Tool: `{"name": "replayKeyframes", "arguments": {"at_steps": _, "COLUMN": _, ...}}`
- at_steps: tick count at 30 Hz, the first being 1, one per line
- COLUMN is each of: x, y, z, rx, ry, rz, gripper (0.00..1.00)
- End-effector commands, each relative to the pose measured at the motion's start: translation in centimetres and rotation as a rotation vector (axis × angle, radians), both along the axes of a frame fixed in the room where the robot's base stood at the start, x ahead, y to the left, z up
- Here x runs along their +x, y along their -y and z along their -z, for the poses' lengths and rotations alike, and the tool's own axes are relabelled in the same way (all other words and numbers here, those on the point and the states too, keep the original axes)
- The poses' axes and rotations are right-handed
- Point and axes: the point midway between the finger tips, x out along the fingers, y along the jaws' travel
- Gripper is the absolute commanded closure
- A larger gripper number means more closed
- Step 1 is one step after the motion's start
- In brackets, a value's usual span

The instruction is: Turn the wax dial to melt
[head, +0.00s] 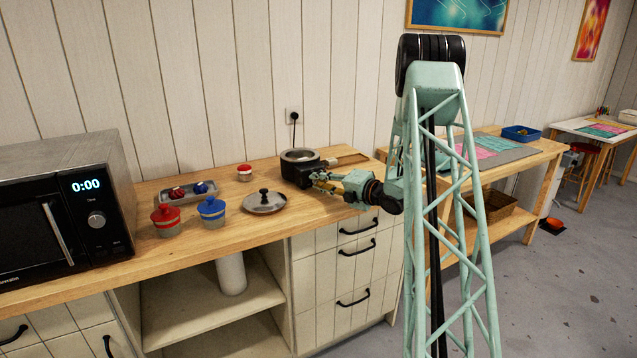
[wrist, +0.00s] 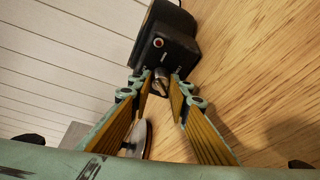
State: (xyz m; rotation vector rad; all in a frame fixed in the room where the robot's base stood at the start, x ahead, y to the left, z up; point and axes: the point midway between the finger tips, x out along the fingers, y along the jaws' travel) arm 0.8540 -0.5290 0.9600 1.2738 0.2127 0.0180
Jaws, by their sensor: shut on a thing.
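The wax melter (head: 299,167) is a black unit with a round metal pot, standing on the wooden counter against the wall. Its dark body also shows in the wrist view (wrist: 172,38). The wax dial (wrist: 161,78) is a small knob on the melter's front face, between my fingertips. My gripper (wrist: 161,84) is shut on the dial, with its two ribbed fingers on either side of it. In the head view my gripper (head: 322,182) reaches the melter's front from the right. The dial's markings are too small to read.
A metal lid (head: 264,202) lies left of the melter. Red (head: 166,219) and blue (head: 212,211) lidded pots, a small tray (head: 188,194) and a small red-topped jar (head: 244,173) stand further left. A microwave (head: 62,215) fills the counter's left end.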

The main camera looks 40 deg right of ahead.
Motion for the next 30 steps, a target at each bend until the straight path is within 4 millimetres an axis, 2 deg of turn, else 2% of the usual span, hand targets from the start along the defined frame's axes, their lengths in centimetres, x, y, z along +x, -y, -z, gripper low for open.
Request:
{"name": "replayKeyframes", "arguments": {"at_steps": 5, "x": 0.0, "y": 0.0, "z": 0.1, "rx": 0.000, "ry": -0.001, "rz": 0.000, "gripper": 0.93}}
{"name": "replayKeyframes", "arguments": {"at_steps": 6, "x": 0.0, "y": 0.0, "z": 0.1, "rx": 0.000, "ry": -0.001, "rz": 0.000, "gripper": 0.81}}
{"name": "replayKeyframes", "arguments": {"at_steps": 10, "x": 0.0, "y": 0.0, "z": 0.1, "rx": -0.001, "ry": -0.001, "rz": 0.000, "gripper": 0.69}}
{"name": "replayKeyframes", "arguments": {"at_steps": 23, "x": -0.3, "y": 0.1, "z": 0.0, "rx": -0.001, "ry": -0.001, "rz": 0.000, "gripper": 0.69}}
{"name": "replayKeyframes", "arguments": {"at_steps": 30, "x": -2.0, "y": 0.3, "z": -0.2, "rx": -0.001, "ry": -0.002, "rz": 0.000, "gripper": 0.69}}
